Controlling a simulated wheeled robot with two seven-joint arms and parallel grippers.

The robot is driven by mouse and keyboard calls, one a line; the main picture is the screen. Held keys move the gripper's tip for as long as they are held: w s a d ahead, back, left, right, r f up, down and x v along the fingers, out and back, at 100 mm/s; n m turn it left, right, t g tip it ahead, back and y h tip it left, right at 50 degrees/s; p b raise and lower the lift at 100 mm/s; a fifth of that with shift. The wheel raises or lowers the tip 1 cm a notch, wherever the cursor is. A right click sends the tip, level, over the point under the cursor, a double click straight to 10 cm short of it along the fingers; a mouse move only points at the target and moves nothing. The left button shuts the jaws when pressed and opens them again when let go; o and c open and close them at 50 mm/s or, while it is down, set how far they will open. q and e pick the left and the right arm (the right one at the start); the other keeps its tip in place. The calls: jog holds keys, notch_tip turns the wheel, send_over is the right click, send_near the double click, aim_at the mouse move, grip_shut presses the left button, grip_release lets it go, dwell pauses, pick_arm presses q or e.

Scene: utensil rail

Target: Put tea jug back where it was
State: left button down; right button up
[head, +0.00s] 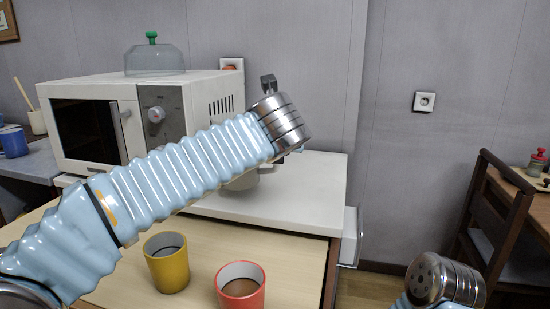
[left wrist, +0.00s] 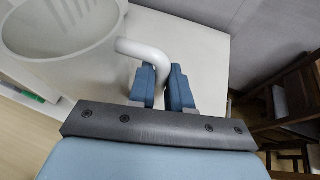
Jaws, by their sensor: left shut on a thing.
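The pale grey-white tea jug (left wrist: 95,68) fills the upper left of the left wrist view, its wide mouth facing the camera. My left gripper (left wrist: 164,76) is shut on its curved handle (left wrist: 140,47), with a blue finger on each side. In the head view only the lower part of the jug (head: 243,182) shows beneath my left arm, over the white counter (head: 310,190). I cannot tell whether its base touches the counter. My left fingers are hidden behind the arm there. My right wrist shows at the bottom right, but its gripper is out of view.
A white microwave (head: 205,95) with a clear dome (head: 155,61) on top stands to the left. A yellow cup (head: 167,270) and a red cup (head: 240,292) with brown contents stand on the wooden surface in front. The counter's right side looks clear.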

aim_at(275, 169)
pick_arm(q)
jog(key=shift+w+f+b, duration=0.15)
jog(key=shift+f+b, duration=0.2)
jog(key=shift+f, duration=1.3)
jog(key=c, duration=1.1)
grip_release()
jog(key=shift+o, duration=0.2)
jog(key=v, duration=1.2)
jog(key=shift+b, duration=0.35)
jog(key=shift+d, duration=0.1)
